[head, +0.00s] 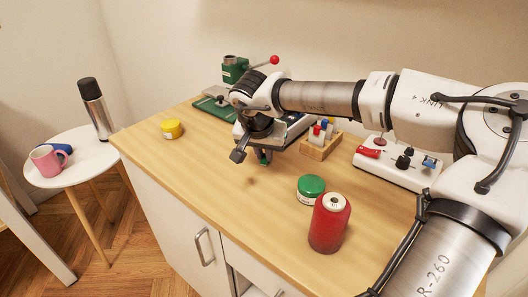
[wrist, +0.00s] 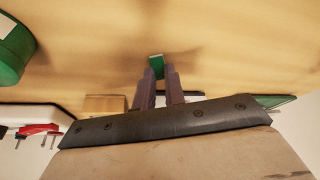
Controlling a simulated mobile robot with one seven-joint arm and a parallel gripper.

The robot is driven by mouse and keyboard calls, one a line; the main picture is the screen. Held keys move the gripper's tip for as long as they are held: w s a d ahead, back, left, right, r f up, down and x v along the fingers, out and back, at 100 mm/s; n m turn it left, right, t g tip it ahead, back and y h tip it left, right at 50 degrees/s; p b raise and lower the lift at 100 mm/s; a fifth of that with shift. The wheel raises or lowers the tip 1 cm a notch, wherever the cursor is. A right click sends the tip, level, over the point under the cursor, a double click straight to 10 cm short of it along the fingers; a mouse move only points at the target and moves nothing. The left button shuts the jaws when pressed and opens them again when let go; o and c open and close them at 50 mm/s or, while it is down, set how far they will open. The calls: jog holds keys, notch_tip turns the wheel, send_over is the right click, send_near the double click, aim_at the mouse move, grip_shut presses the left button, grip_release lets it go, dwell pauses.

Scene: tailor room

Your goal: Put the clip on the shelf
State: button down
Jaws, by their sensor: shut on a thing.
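My gripper (wrist: 158,82) is shut on a small green piece, which I take to be the clip (wrist: 156,66). Only its end shows between the fingertips in the wrist view. In the head view my gripper (head: 262,154) hangs over the wooden worktop, in front of the wooden block of bottles, with a bit of green at its tips. I cannot tell whether the clip touches the worktop. An open compartment in the cabinet front, possibly the shelf (head: 243,284), shows partly at the bottom edge of the head view.
A red spool (head: 329,222) and a green-lidded jar (head: 311,189) stand front right on the worktop (head: 215,170). A yellow tin (head: 171,129) is at left. A white box with knobs (head: 398,170) and the wooden bottle block (head: 320,146) are behind. The worktop's left front is clear.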

jog(key=c, duration=1.5)
grip_release()
